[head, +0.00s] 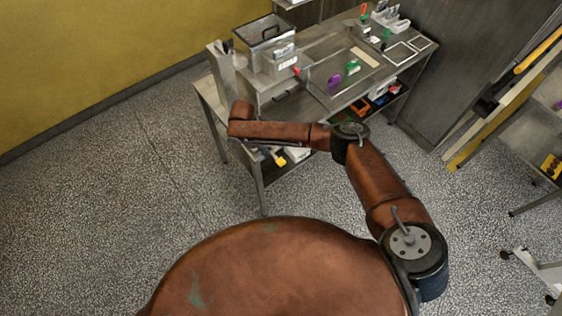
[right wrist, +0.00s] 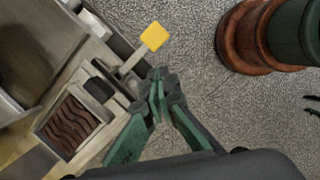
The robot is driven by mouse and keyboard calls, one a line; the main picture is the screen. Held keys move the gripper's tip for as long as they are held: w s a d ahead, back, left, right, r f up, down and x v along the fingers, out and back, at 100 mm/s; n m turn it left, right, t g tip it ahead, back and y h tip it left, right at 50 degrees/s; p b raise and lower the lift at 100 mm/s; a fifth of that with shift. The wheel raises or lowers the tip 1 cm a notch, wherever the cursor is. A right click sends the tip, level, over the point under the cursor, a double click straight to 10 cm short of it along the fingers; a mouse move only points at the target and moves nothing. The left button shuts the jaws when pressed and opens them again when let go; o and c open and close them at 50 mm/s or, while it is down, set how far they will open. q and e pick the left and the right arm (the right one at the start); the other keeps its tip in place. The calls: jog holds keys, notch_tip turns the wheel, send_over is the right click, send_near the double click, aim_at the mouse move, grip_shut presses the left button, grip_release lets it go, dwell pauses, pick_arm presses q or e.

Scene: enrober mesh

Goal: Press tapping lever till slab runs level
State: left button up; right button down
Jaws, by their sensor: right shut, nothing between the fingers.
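A lever with a square yellow paddle (right wrist: 153,36) sticks out from the side of the machine in the right wrist view. A yellow piece, likely the same paddle, shows below my forearm in the head view (head: 281,161). A brown slab (right wrist: 70,125) with wavy ridges lies in a rectangular frame at the machine's edge; its surface looks uneven. My right gripper (right wrist: 159,82) has its green and dark fingers shut and empty. Its tips are just below the lever's paddle in the picture, apart from it as far as I can tell. My left gripper is out of view.
A steel workbench (head: 330,105) carries a clear-walled tank (head: 264,40), a purple item (head: 334,84), a green item (head: 352,67) and white frames (head: 402,53). A lower shelf holds bins. Grey floor is open to the left. A rack with yellow rails stands right.

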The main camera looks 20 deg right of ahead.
jog(key=shift+v, duration=2.1)
